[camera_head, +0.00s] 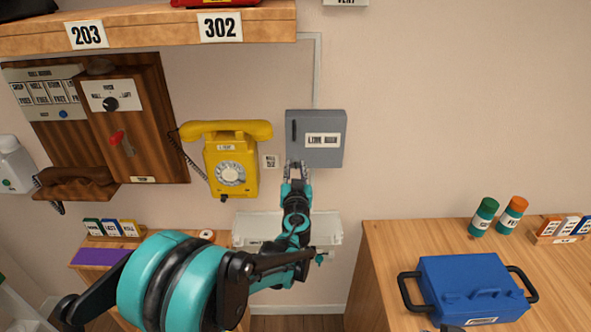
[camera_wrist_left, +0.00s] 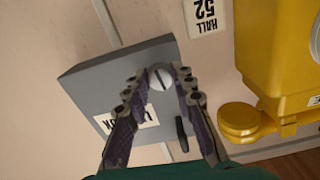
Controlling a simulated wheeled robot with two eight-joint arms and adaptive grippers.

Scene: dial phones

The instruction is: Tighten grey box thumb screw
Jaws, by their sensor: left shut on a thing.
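The grey box (camera_head: 330,122) hangs on the wall with a white label reading "LINE BOX". It also shows in the left wrist view (camera_wrist_left: 98,82), turned in the picture. The thumb screw (camera_wrist_left: 160,78) is a round light-grey head with a dark slot on the box's face, near its edge. My left gripper (camera_head: 297,172) reaches up to the lower left of the box. In the left wrist view its fingertips (camera_wrist_left: 162,82) sit on either side of the screw, shut on it. In the head view the gripper hides the screw. My right gripper is not in view.
A yellow dial phone (camera_head: 222,150) hangs just left of the box, close to my gripper. A clear tray (camera_head: 328,228) is below, partly behind my arm. A blue case (camera_head: 470,285) stands on the right wooden counter. The wall right of the box is bare.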

